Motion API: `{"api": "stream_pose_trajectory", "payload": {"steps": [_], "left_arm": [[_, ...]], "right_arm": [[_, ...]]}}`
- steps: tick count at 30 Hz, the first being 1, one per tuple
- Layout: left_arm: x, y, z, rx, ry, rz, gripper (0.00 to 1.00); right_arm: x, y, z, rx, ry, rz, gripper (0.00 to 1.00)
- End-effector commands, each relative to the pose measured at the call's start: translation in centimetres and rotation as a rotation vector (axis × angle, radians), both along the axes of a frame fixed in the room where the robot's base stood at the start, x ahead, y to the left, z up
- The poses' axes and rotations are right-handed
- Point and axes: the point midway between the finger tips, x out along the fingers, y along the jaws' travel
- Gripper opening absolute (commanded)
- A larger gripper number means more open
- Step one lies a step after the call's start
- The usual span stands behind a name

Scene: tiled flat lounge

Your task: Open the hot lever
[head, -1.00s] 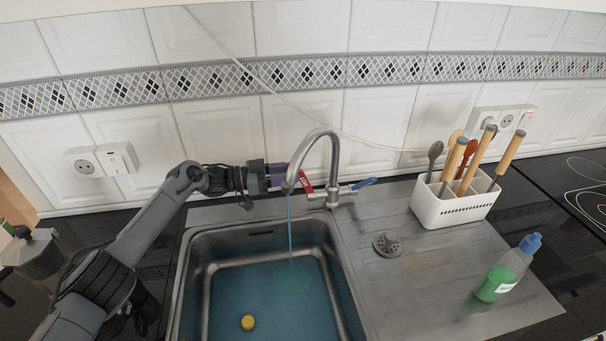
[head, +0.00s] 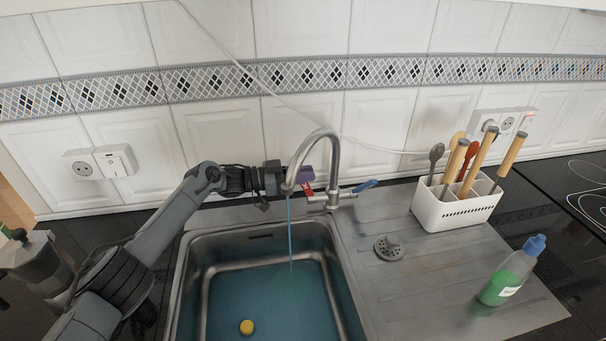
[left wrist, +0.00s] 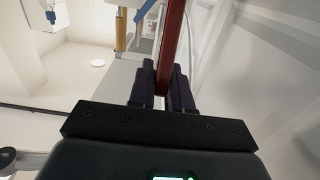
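The red hot lever (head: 307,188) sticks out on the left side of the steel faucet (head: 331,160), behind the spout. My left gripper (head: 304,177) is at this lever, partly covered by the spout. In the left wrist view the red lever (left wrist: 172,45) runs between the two dark fingers of the left gripper (left wrist: 164,82). The gap is narrow and nearly filled by the lever; firm contact on both sides cannot be told. The blue lever (head: 365,185) points to the right. A blue stream (head: 290,235) falls from the spout into the sink. My right gripper is out of view.
The steel sink (head: 185,285) holds bluish water and a small yellow object (head: 246,327). A white utensil holder (head: 452,211) and a green soap bottle (head: 512,272) stand to the right on the drainboard. A moka pot (head: 35,262) is at the left. Tiled wall rises close behind the faucet.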

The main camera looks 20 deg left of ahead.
Motion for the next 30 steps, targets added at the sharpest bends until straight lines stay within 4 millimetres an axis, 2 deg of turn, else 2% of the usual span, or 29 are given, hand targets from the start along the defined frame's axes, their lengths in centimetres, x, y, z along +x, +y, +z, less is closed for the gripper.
{"api": "stream_pose_trajectory", "payload": {"steps": [10,16,30], "left_arm": [[0.0,0.0,0.0,0.001,-0.002,0.0,0.0],[-0.4,-0.2,0.2,0.019,-0.033,0.0,0.0],[-2.8,-1.7,-0.4,0.18,-0.297,-0.001,0.0]], "right_arm": [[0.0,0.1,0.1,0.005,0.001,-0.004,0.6],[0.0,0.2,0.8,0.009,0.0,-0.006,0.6],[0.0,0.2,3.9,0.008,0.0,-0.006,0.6]]}}
